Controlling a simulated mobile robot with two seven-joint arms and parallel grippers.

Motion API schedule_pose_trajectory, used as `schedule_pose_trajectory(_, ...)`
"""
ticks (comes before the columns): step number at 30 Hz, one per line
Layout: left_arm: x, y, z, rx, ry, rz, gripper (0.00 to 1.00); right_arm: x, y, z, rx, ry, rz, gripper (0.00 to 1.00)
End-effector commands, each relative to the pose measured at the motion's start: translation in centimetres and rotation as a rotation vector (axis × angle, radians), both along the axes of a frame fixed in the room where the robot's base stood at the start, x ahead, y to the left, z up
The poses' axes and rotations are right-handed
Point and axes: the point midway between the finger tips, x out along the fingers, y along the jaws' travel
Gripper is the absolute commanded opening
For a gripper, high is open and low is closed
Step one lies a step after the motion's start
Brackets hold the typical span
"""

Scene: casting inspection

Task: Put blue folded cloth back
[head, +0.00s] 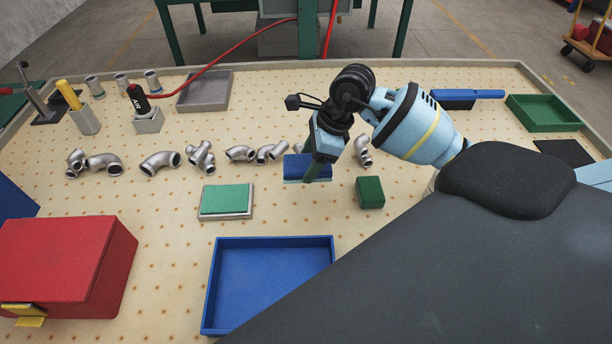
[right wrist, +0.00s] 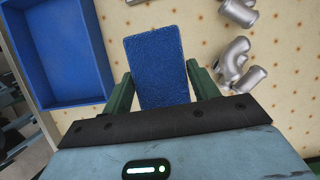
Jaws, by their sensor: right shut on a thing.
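The blue folded cloth (head: 296,163) is a thick blue rectangle near the middle of the table in the head view, partly hidden by my right gripper (head: 314,174). In the right wrist view, the cloth (right wrist: 155,50) lies between the two green fingers of the right gripper (right wrist: 159,80), which is shut on it. I cannot tell whether the cloth touches the table or is held just above it. My left gripper is not in view.
A blue tray (head: 207,300) stands in front, and a green pad (head: 226,199) lies on a small light base left of the cloth. A green block (head: 370,192) sits to the right. Several metal pipe fittings (head: 160,162) form a row. A red box (head: 60,265) stands front left.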

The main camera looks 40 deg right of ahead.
Motion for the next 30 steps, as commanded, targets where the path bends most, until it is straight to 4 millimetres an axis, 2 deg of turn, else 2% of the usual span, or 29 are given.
schedule_pose_trajectory(5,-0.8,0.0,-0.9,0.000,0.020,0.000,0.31,0.0,0.1,-1.2,0.002,0.004,0.002,0.41)
schedule_pose_trajectory(8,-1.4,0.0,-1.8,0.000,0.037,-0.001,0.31,-0.1,0.1,-2.7,0.001,0.008,0.003,0.41)
schedule_pose_trajectory(18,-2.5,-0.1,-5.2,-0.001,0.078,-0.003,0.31,-0.1,0.1,-8.9,0.002,0.009,0.003,0.41)
schedule_pose_trajectory(22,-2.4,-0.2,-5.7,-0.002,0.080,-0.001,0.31,-0.1,0.0,-9.7,0.001,0.003,0.001,0.41)
schedule_pose_trajectory(30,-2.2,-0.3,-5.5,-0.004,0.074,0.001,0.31,0.0,0.0,-9.6,0.000,-0.001,0.002,0.41)
